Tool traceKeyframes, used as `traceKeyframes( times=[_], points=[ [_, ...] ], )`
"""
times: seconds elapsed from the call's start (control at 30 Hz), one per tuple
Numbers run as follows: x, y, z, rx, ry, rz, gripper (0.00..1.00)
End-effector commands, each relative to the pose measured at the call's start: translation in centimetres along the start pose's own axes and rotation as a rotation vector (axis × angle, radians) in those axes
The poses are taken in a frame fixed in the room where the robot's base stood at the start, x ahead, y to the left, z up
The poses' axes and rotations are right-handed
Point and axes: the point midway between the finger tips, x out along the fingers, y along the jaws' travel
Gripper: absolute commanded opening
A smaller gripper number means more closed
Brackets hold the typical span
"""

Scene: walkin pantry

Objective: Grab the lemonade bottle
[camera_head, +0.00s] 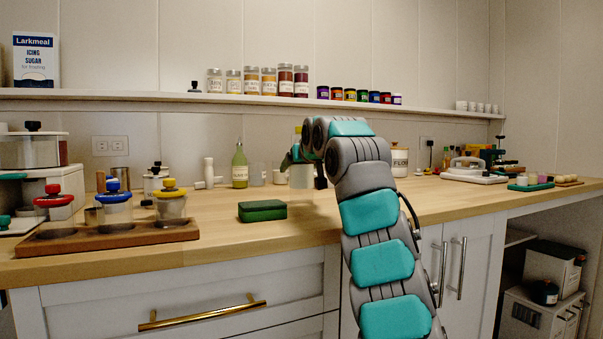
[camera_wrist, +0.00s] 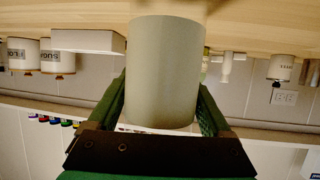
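A pale, plain cylinder (camera_wrist: 165,75) stands between the two green fingers of my gripper (camera_wrist: 165,110) in the wrist view, where the picture is upside down. Fingers flank it closely on both sides; whether they touch it is unclear. In the head view it shows as a pale body (camera_head: 301,177) below my gripper (camera_head: 304,157), with a yellowish bit above that may be its top. I see no readable lemonade label on it. A yellow-green bottle (camera_head: 240,170) with a pale label stands upright at the back of the counter, left of my gripper; its label is too small to read.
A green box-like block (camera_head: 262,211) lies on the wooden counter in front of the bottle. A wooden tray (camera_head: 110,239) with several lidded jars is at the left. A flour canister (camera_head: 399,161) stands right of my arm. Small jars line the shelf (camera_head: 150,96) above.

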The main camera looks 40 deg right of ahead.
Motion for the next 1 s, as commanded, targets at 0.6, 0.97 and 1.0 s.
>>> traceKeyframes(
  times=[0.6, 0.97, 1.0],
  points=[
    [-0.02, 0.00, 0.00, 0.000, 0.000, 0.000, 0.22],
    [-0.23, -0.05, -0.54, 0.001, 0.000, 0.000, 0.22],
    [-0.30, -0.03, -0.72, 0.001, 0.000, 0.001, 0.22]
  ],
)
